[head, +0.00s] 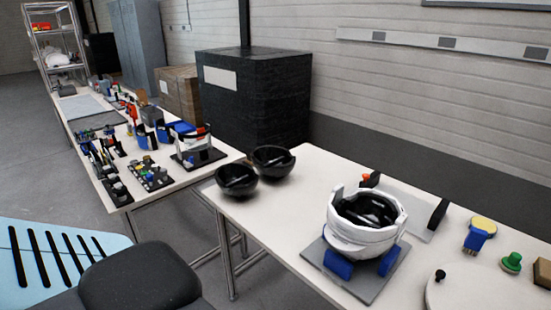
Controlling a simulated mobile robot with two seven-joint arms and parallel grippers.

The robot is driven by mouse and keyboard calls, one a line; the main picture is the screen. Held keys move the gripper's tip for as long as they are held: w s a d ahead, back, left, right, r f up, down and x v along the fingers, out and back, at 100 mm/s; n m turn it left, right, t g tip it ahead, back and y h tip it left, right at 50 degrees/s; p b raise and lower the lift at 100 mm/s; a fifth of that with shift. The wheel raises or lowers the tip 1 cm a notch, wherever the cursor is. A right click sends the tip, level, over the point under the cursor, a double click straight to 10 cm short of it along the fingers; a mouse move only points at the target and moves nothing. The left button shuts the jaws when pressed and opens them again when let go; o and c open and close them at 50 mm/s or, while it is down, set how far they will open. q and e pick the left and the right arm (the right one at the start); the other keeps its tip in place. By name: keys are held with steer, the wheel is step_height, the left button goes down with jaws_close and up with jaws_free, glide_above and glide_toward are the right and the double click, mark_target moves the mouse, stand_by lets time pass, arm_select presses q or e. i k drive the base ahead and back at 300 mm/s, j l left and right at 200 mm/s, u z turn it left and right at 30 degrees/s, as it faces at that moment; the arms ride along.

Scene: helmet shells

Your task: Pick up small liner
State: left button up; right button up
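Two black bowl-shaped liners sit side by side at the left end of the near white table. The nearer one (236,191) is by the table's left edge, and the other (272,173) is just behind it to the right. They look about the same size, so I cannot tell which is the small liner. A white helmet shell (357,237) with a dark interior rests on blue supports (337,262) on a grey plate. Neither of my grippers shows in this view.
The near table (285,225) has bare surface between the liners and the helmet plate (372,290). A green knob (511,262), a blue block with a yellow top (477,236) and a white disc (470,292) are at right. A second table (205,178) holds many small parts.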

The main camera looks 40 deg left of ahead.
mark_target(240, 180)
steer(key=u, duration=1.65)
steer(key=i+j+z, duration=0.1)
steer(key=z, duration=0.45)
steer(key=i+j+z, duration=0.35)
steer(key=j, duration=0.15)
steer(key=j+z, duration=0.15)
steer(key=j, duration=0.15)
steer(key=i+j, duration=0.1)
steer(key=j, duration=0.2)
steer(key=i+j, duration=0.1)
steer(key=j, duration=0.2)
steer(key=i+j+z, duration=0.1)
steer(key=j, duration=0.2)
steer(key=i+j, duration=0.2)
steer(key=i, duration=0.1)
